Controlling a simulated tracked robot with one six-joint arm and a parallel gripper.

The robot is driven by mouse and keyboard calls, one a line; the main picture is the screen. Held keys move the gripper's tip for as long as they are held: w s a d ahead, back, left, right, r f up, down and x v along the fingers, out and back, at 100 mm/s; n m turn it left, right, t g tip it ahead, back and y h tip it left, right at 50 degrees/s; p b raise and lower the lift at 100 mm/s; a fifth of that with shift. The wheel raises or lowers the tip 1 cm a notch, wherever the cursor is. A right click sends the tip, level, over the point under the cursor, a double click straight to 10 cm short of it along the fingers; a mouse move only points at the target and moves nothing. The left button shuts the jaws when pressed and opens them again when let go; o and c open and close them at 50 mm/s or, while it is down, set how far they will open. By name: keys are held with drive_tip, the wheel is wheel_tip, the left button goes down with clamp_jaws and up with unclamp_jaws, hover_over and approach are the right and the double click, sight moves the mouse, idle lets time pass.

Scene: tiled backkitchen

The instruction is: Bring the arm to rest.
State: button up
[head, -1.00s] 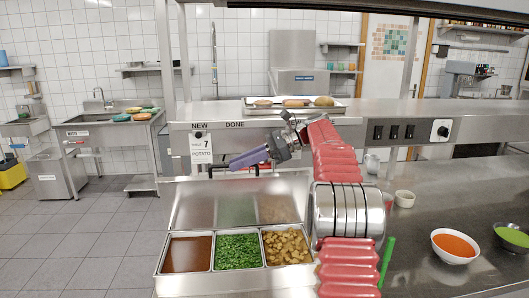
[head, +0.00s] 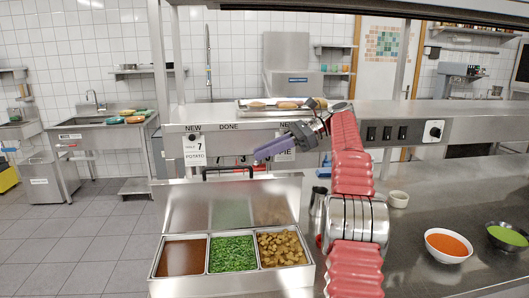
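My arm, with red padded links, rises at the right of the middle in the head view. My gripper (head: 258,154) reaches left from its top end, in front of the steel shelf front and above the open food bins. Its purple fingers are seen side-on as one bar, so any gap between them is hidden. I see nothing hanging from the fingers.
Bins of brown sauce (head: 182,256), green peas (head: 232,253) and potato pieces (head: 281,247) stand below. A tray (head: 245,111) of food lies on the shelf behind. Ticket (head: 194,150) hangs left.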

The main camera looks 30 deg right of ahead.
drive_tip(key=shift+a, duration=0.15)
idle(0.3)
drive_tip(key=shift+w+a+r, duration=0.1)
drive_tip(key=shift+a, duration=0.15)
drive_tip(key=s+a+f+n+g+h, duration=0.1)
drive_tip(key=s+a+n+h, duration=0.25)
drive_tip(key=a, duration=0.75)
drive_tip(key=s+a+f+n+g+h, duration=0.1)
drive_tip(key=s+a+n+h, duration=0.3)
drive_tip(key=a, duration=0.6)
drive_tip(key=s+a+f+n+t+h, duration=0.1)
drive_tip(key=s+a+f+n+h, duration=0.1)
drive_tip(key=s+f+n, duration=0.5)
drive_tip(key=s+a+f+n+h, duration=0.3)
drive_tip(key=s+f+n, duration=0.5)
drive_tip(key=s, duration=0.9)
wheel_tip(320, 180, down, 2)
drive_tip(key=shift+s+a+f+t, duration=0.15)
drive_tip(key=shift+s+a+t, duration=0.25)
drive_tip(key=shift+a, duration=0.3)
